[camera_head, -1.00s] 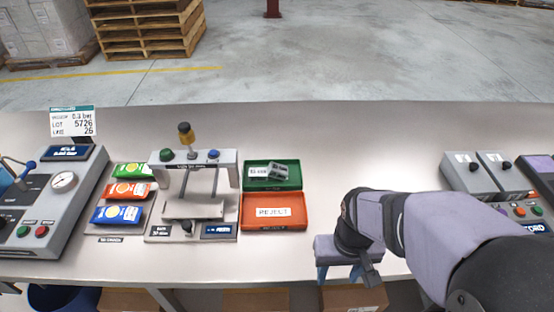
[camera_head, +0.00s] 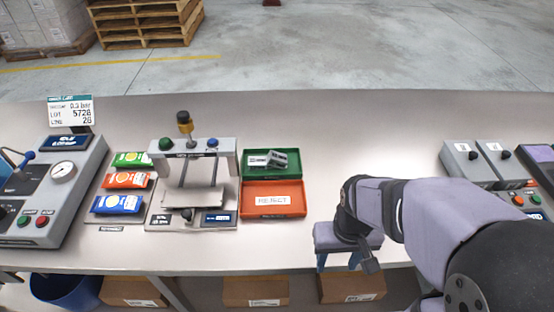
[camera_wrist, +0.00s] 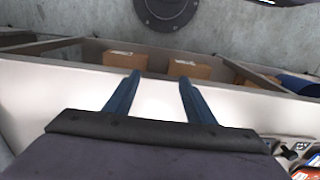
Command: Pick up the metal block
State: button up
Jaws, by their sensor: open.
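A grey metal block (camera_head: 278,159) lies tilted in the green tray (camera_head: 291,174), next to a white label on the tray. My gripper (camera_head: 338,263) is at the front edge of the table, to the right of and nearer than the tray. Its two blue fingers point down and are apart with nothing between them. In the wrist view my gripper (camera_wrist: 159,79) is open and empty over the table's edge. The block is not in the wrist view.
An orange tray (camera_head: 255,211) marked REJECT lies in front of the green one. A grey press machine (camera_head: 226,162) and bright packets (camera_head: 118,204) stand to the left, grey control boxes (camera_head: 462,160) to the right. The table (camera_head: 370,135) behind my gripper is clear.

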aim_at(279, 158)
jog(key=shift+o, duration=0.3)
